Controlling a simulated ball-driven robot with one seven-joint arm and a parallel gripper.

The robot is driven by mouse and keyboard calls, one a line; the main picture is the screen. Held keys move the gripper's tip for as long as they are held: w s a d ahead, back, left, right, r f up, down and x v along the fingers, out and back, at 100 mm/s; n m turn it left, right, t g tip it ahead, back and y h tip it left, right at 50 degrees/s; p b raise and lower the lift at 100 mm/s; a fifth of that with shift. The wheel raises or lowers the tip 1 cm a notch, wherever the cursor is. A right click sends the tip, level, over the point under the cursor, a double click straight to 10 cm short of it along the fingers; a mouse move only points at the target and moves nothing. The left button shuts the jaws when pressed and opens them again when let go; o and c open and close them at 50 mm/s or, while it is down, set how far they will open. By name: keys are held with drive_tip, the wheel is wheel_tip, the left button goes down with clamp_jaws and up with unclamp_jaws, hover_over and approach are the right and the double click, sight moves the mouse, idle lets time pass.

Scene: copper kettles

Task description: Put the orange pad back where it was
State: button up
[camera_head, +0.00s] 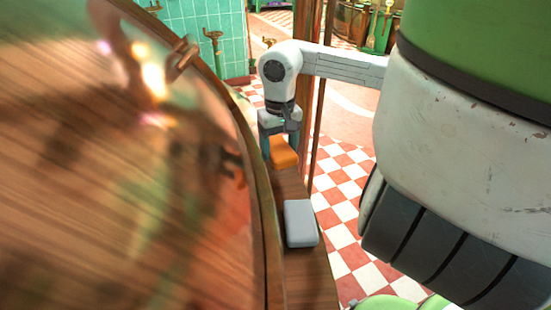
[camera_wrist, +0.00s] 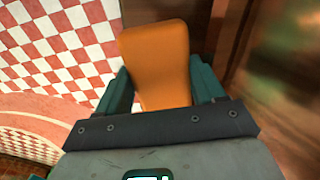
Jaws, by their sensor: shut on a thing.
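The orange pad (camera_head: 284,152) is held by my gripper (camera_head: 279,140) above a narrow wooden ledge. In the wrist view the pad (camera_wrist: 158,62) sits between the two dark green fingers of my gripper (camera_wrist: 163,88), one on each side of it. The pad's near end is hidden behind the gripper body. I cannot tell whether the pad touches the ledge.
A grey-white block (camera_head: 301,223) lies nearer on the wooden ledge (camera_head: 310,275). A large shiny copper vessel (camera_head: 130,190) fills the left side, close to the gripper. A red and white checkered floor (camera_head: 340,200) lies to the right, beyond the ledge's edge.

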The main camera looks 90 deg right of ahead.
sight(276, 155)
drive_tip(key=shift+w+d+f, duration=0.25)
drive_tip(key=shift+d+f, duration=0.1)
drive_tip(key=shift+f, duration=0.2)
drive_tip(key=f, duration=0.3)
drive_tip(key=shift+w+d, duration=0.25)
drive_tip(key=shift+d, duration=0.05)
drive_tip(key=shift+f, duration=0.45)
drive_tip(key=shift+f+b, duration=0.2)
drive_tip(key=shift+b, duration=0.2)
drive_tip(key=o, duration=0.9)
drive_tip(key=shift+r, duration=0.1)
drive_tip(key=shift+o, duration=0.2)
wheel_tip(276, 155, up, 12)
drive_tip(key=shift+r+p, duration=0.15)
drive_tip(key=shift+p, duration=0.65)
